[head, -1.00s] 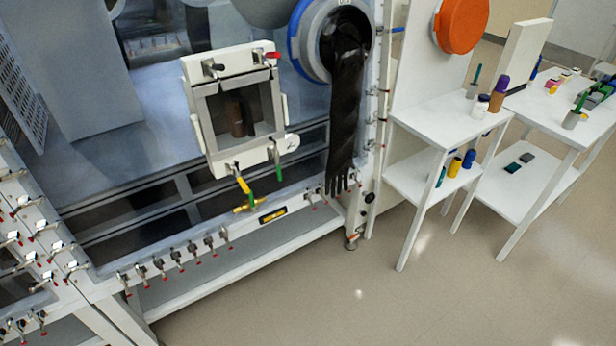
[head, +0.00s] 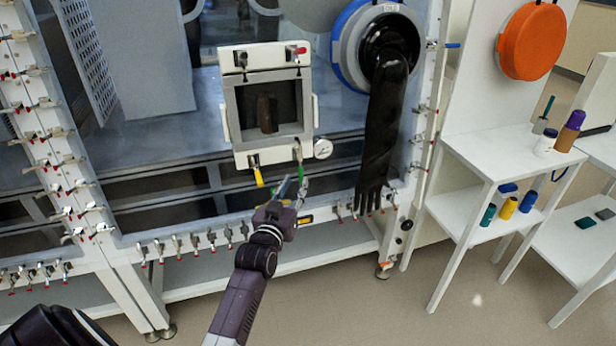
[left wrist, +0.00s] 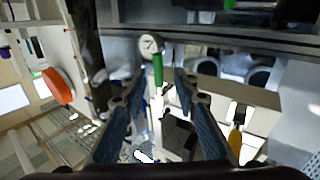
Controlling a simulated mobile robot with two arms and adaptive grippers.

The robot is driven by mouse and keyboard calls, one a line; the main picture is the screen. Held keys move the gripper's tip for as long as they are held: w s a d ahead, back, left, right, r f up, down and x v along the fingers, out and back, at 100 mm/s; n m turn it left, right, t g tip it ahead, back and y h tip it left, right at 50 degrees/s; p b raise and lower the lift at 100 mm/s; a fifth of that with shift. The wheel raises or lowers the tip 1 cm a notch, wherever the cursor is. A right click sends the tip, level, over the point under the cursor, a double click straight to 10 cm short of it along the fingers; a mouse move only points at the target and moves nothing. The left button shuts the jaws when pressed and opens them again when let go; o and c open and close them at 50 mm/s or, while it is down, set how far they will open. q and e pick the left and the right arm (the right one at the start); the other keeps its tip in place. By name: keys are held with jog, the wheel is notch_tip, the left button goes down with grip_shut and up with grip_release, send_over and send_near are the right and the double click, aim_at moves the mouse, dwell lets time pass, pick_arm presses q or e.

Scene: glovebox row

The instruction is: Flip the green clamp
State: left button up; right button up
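The green clamp (head: 299,154) is on the lower right edge of the white-framed hatch, with its handle hanging down. In the left wrist view, its green handle (left wrist: 158,70) appears between my fingertips, just beyond them. My left gripper (head: 293,186) is just below the clamp in the head view. Its two blue-padded fingers are spread apart, and nothing is gripped. The clamp's metal base is partly hidden. My right gripper is in neither view.
A yellow-handled clamp (head: 257,177) hangs at the hatch's lower left. A round gauge (head: 323,148) sits right of the green clamp. A black glove (head: 383,135) hangs to the right. White side tables (head: 480,160) stand further right.

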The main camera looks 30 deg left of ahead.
aim_at(300, 177)
pick_arm(q)
jog(key=shift+x, duration=2.6)
jog(key=shift+d, duration=0.1)
jog(key=shift+c, duration=0.2)
grip_shut()
